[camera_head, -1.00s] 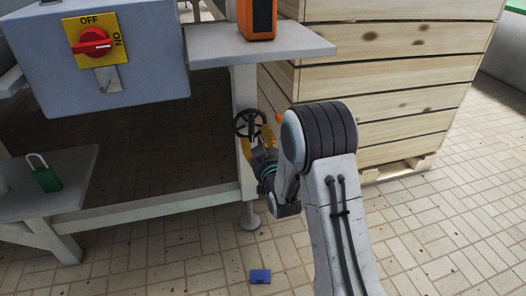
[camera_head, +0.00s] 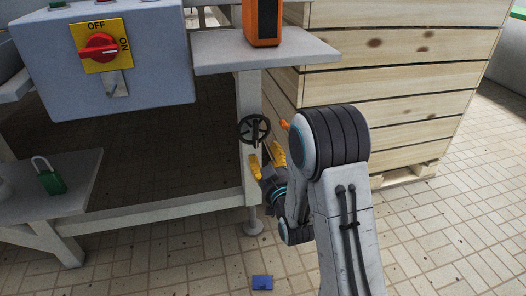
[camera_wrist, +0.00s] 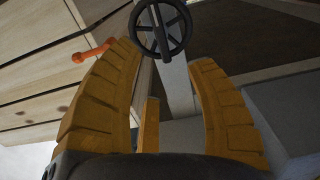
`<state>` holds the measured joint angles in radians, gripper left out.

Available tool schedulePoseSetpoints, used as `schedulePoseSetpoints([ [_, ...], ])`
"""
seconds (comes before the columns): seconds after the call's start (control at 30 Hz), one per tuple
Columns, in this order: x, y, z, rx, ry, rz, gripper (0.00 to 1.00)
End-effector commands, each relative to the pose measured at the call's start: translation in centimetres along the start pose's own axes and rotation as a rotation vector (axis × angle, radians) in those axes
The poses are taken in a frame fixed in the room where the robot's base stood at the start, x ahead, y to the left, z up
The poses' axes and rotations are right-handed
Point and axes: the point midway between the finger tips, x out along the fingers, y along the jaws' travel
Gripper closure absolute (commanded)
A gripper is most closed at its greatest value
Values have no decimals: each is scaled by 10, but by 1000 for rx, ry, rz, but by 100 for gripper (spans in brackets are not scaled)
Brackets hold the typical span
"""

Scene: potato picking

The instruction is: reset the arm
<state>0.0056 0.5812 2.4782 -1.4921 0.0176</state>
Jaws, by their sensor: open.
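My arm hides part of the space behind the gripper.
A wooden crate (camera_head: 400,90) stands at right, near an orange handle (camera_wrist: 95,50). A grey box with a red switch (camera_head: 98,46) is upper left. A green padlock (camera_head: 50,178) lies on a low shelf. A blue item (camera_head: 262,282) lies on the tiled floor.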

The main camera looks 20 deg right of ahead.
Motion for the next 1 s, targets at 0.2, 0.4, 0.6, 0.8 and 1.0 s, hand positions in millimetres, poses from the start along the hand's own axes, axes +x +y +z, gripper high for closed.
schedulePoseSetpoints([
  [0.2, 0, 0, -7, 0, -7, 0, 50],
  [0.4, -2, -1, -47, -2, -85, 1, 50],
  [0.6, -15, -2, -106, -4, -239, 3, 50],
  [0.8, -40, -3, -162, -8, -402, 5, 50],
  [1.0, -76, -4, -216, -11, -561, 6, 50],
])
